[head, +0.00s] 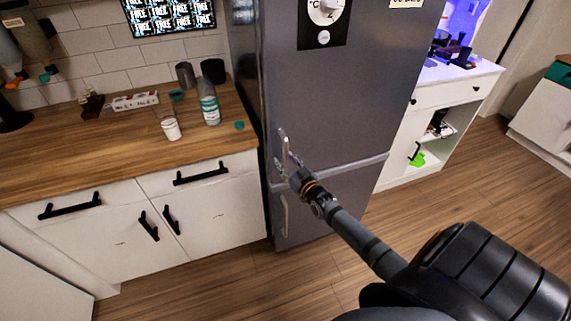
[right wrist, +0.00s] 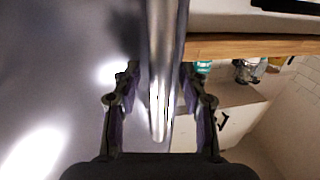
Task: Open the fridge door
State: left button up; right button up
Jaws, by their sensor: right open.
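The tall grey fridge (head: 340,105) stands in the middle of the head view, and its doors look closed. A vertical silver handle (head: 284,143) is at the left edge of its upper door. My right gripper (head: 285,165) is at the lower part of this handle. In the right wrist view the handle (right wrist: 162,60) runs between the two open fingers of my right gripper (right wrist: 160,85), with a visible gap on both sides. I cannot tell whether it touches the handle's front. My left gripper is not in view.
A wooden counter (head: 75,160) with bottles and cups adjoins the fridge on the left, above white cabinets (head: 222,213). A second handle (head: 284,215) is on the lower fridge door. A white shelf unit (head: 430,130) stands at the right. The floor in front looks clear.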

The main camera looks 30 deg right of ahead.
grip_shut()
dwell(0.5)
